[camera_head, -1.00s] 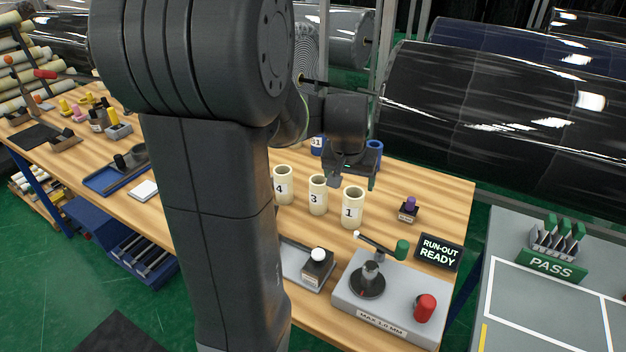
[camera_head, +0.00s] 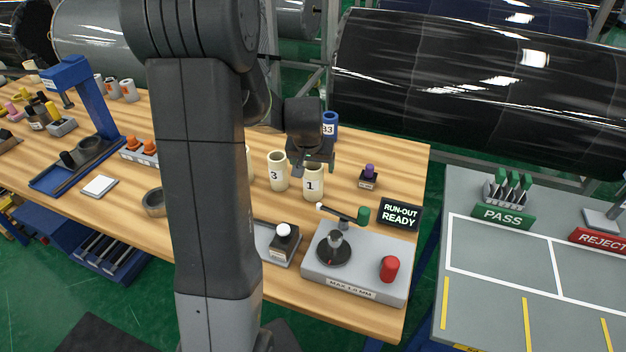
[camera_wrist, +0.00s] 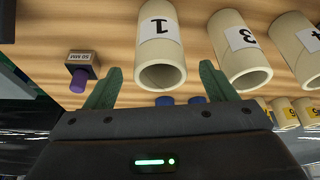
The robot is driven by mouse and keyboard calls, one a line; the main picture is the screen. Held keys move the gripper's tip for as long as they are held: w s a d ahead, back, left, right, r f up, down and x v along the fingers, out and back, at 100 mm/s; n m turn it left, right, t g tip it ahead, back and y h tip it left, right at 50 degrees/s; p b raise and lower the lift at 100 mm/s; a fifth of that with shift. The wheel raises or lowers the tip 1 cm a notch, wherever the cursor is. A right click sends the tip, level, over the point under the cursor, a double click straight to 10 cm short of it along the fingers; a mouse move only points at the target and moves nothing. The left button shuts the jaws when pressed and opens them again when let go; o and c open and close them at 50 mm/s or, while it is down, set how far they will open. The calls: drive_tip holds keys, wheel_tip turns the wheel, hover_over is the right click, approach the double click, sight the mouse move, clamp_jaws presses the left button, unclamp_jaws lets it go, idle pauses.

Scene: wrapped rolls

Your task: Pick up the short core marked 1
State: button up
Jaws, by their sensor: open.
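The short core marked 1 (camera_head: 314,187) is a cream tube standing upright on the wooden bench. In the wrist view, which is upside down, core 1 (camera_wrist: 160,40) shows its label and open end between my two fingers. My gripper (camera_head: 312,162) is open and empty at the upper rim of core 1, partly overlapping it in the head view. In the wrist view, my gripper (camera_wrist: 160,88) has one green finger on each side of the tube, with gaps. I cannot tell whether the fingertips reach past the rim.
The core marked 3 (camera_head: 278,172) stands close on the left, with another core mostly behind my arm. A purple-knobbed block (camera_head: 368,177) is on the right. The grey lever fixture (camera_head: 357,262) lies in front.

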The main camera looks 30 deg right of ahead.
drive_tip(key=shift+p+x, duration=0.5)
drive_tip(key=shift+x, duration=1.7)
drive_tip(key=shift+r, duration=0.1)
drive_tip(key=c, duration=1.1)
